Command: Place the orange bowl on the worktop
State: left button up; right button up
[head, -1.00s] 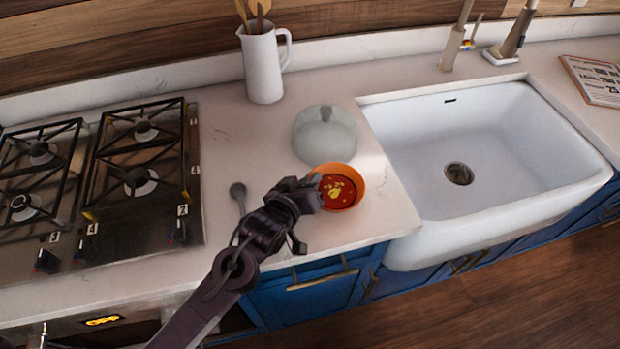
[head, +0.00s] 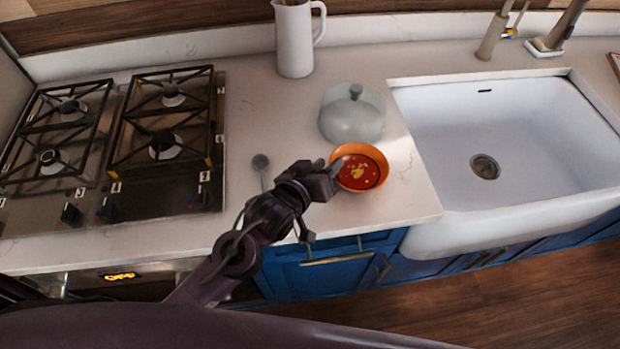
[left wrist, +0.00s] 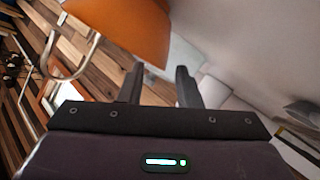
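The orange bowl (head: 374,181), holding red soup with yellow bits, is upright and appears to rest on the pale worktop (head: 240,108), near its front edge and left of the sink. My left gripper (head: 337,173) is at the bowl's left rim. In the left wrist view the bowl's orange wall (left wrist: 125,28) fills the upper left, just beyond the fingertips (left wrist: 158,75). The two fingers stand apart with a clear gap. Whether a finger touches the rim is hard to tell. My right gripper is not in view.
The white sink (head: 430,150) is to the right. A white jug (head: 294,45) stands at the back.

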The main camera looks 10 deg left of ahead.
pick_arm(q)
jog(key=b+v, duration=0.1)
jog(key=v, duration=0.5)
jog(key=shift+s+a, duration=0.15)
jog(key=shift+s, duration=0.25)
jog(key=shift+v, duration=0.75)
